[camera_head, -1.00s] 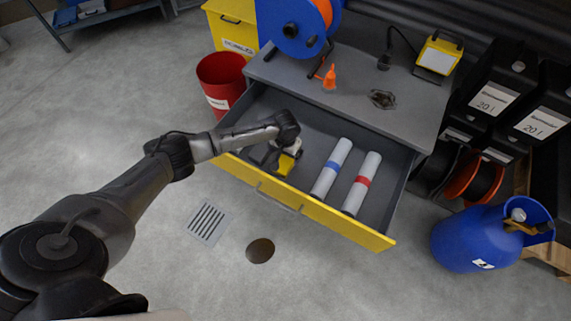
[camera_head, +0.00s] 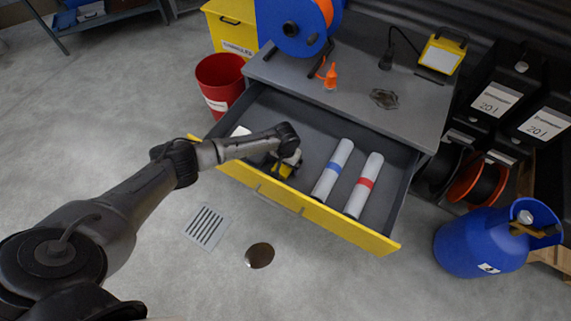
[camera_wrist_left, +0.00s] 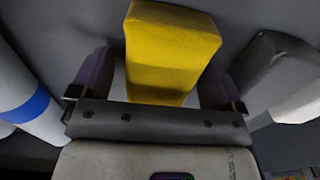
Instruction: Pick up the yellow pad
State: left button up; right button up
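The yellow pad (camera_wrist_left: 170,50) is a block lying in the open drawer (camera_head: 318,212). In the left wrist view it stands between the two fingers of my left gripper (camera_wrist_left: 155,88), with narrow gaps at its sides. My left gripper is open around the pad and does not visibly clamp it. In the head view my left gripper (camera_head: 284,166) points down into the drawer's left part. It hides most of the pad, and only a bit of yellow (camera_head: 286,171) shows. My right gripper is in neither view.
Two white rolls, one with a blue band (camera_head: 333,170) and one with a red band (camera_head: 363,186), lie right of the gripper. A white item (camera_head: 240,131) is at the drawer's left; a grey block (camera_wrist_left: 272,62) is near the pad. The drawer's yellow front is close.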

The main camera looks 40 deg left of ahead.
pick_arm(q)
jog(key=c, duration=0.9)
jog(key=shift+c, duration=0.2)
notch_tip(320, 180, up, 5)
jog(key=p, duration=0.2)
jog(key=shift+p, duration=0.4)
jog(key=d+r+p, duration=0.1)
jog(key=d+r, duration=0.2)
jog(key=d, duration=0.2)
jog(key=s+d+r+p, duration=0.1)
jog(key=d+r+p, duration=0.1)
jog(key=d, duration=0.4)
jog(key=shift+s+d+r, duration=0.25)
jog(key=shift+d+r, duration=0.05)
jog(key=shift+r, duration=0.2)
